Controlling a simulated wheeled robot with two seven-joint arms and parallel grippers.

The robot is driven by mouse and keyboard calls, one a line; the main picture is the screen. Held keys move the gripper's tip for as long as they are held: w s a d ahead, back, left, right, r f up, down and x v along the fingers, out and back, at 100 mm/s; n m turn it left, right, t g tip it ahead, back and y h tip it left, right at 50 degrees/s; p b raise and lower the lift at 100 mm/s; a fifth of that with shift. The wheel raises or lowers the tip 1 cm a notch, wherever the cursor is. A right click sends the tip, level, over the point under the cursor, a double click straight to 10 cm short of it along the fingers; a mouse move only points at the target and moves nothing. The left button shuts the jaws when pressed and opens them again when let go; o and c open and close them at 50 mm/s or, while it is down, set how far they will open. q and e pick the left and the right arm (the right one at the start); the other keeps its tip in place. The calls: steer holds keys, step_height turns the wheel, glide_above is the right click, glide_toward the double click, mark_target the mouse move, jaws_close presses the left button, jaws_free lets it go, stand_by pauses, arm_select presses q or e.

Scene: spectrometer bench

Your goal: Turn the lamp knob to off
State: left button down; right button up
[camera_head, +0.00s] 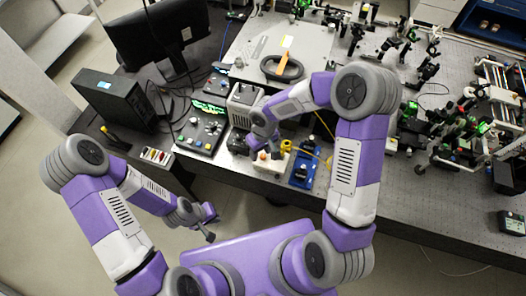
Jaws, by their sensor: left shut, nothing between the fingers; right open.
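A grey vented box (246,94), which looks like the lamp housing, stands near the front edge of the bench. I cannot make out a lamp knob for certain. My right gripper (273,148) is over the front of the bench, just in front of the vented box and above a small pale box (267,161) with an orange-red part on it. The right fingers are small and partly hidden by the wrist; whether they touch anything I cannot tell. My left gripper (209,234) is shut and empty, low in front of the bench and away from everything on it.
A control panel (201,129) with coloured knobs lies left of the vented box. A blue device (302,168) and yellow cable (322,152) lie to the right. A black computer case (112,100) and monitor (160,35) stand at left. Optics crowd the right side.

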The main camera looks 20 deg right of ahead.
mark_target(263, 155)
steer(key=shift+w+d+r+h, duration=0.5)
steer(key=shift+w+d+r, duration=0.1)
steer(key=shift+w+r, duration=0.2)
steer(key=shift+f, duration=3.55)
jaws_close()
